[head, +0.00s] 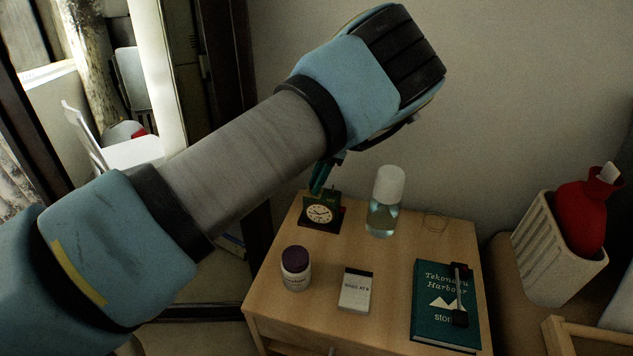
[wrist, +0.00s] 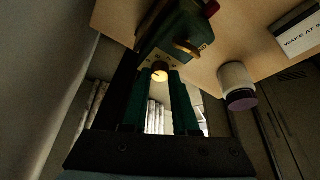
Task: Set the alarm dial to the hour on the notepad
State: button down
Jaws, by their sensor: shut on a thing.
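The alarm clock (head: 317,222), dark with a round pale face, stands at the back left of the bedside table. In the wrist view the clock (wrist: 178,32) shows from close up, with a round brass dial (wrist: 160,74) on it. My gripper (head: 322,178) reaches down to the clock's top. In the wrist view my gripper (wrist: 161,76) has its two teal fingers shut on the dial, one on each side. The notepad (head: 356,290) lies at the table's front middle.

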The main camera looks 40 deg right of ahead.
jog(key=shift+f, duration=0.1)
jog(key=c, duration=0.7)
grip_release()
jog(key=b+v, duration=0.1)
jog(key=v, duration=0.9)
jog(key=shift+s+d+r+b, duration=0.1)
jog(key=shift+d+r+b, duration=0.1)
jog(key=shift+r+b, duration=0.2)
